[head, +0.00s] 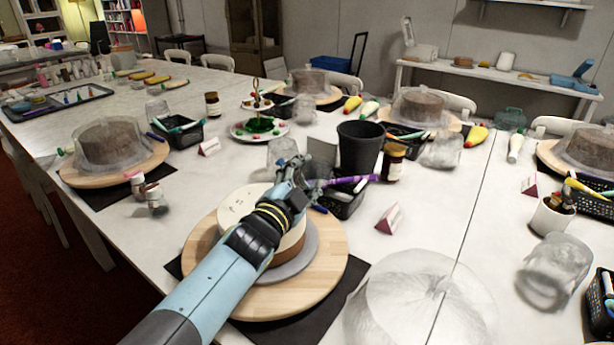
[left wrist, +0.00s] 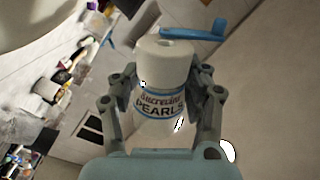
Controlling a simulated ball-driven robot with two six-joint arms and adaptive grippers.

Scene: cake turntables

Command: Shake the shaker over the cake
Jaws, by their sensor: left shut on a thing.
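My left gripper (head: 297,172) reaches over the cake (head: 238,203) from the front. In the left wrist view the gripper (left wrist: 155,100) is shut around the shaker (left wrist: 160,75), a white bottle with a pale cap and a label reading "PEARLS". In the head view I cannot make out the shaker behind the fingers. The cake is round, pale on top with a brown lower side. It sits on a grey disc (head: 300,262) on a round wooden turntable (head: 325,270), and my arm hides part of it. My right gripper is not in view.
A black cup (head: 359,148), a brown jar (head: 393,162) and a black basket (head: 343,203) of pens stand just behind the cake. A clear dome (head: 420,300) lies at the front right. Other domed cakes, such as one on the left (head: 108,142), stand around the long white table (head: 110,215).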

